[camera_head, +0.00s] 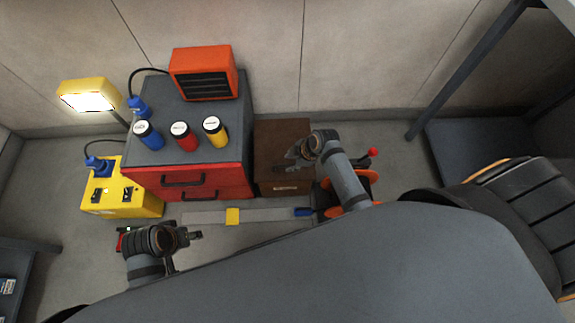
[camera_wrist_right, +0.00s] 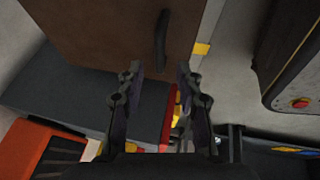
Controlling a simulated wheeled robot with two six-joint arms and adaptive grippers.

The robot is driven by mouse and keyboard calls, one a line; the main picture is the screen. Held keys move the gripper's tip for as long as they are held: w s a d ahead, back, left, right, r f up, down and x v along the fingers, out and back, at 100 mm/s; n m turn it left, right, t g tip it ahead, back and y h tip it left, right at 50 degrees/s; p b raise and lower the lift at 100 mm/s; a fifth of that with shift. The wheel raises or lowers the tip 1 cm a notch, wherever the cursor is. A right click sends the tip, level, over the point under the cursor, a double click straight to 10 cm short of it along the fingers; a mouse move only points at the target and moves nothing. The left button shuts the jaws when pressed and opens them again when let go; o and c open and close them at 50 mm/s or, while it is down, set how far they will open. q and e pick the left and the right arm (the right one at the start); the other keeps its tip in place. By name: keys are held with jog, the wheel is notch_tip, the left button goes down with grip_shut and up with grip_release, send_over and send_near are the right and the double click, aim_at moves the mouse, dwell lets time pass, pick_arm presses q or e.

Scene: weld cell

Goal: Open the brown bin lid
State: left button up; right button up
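The brown bin (camera_head: 283,184) stands on the floor right of the red drawer cabinet, its lid looking shut. In the right wrist view the brown surface (camera_wrist_right: 95,28) carries a dark bar handle (camera_wrist_right: 161,40). My right gripper (camera_head: 294,153) is over the bin in the head view and covers part of its top. In the right wrist view its two fingers (camera_wrist_right: 160,75) are apart with nothing between them, pointing toward the handle. Contact with the handle does not show. My left gripper (camera_head: 194,235) is low at the left, away from the bin; its finger opening is unclear.
The red cabinet (camera_head: 215,180) bears an orange heater (camera_head: 204,73) and blue, red and yellow canisters (camera_head: 181,136). A yellow power box (camera_head: 130,200) and lit lamp (camera_head: 88,95) stand left. A red-knobbed lever (camera_head: 371,153) and orange parts are close to my right arm.

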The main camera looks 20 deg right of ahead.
aim_at(285, 166)
jog(key=b+x, duration=0.1)
jog(key=x, duration=0.2)
jog(key=shift+w+f, duration=0.1)
jog(key=shift+f, duration=0.15)
grip_shut()
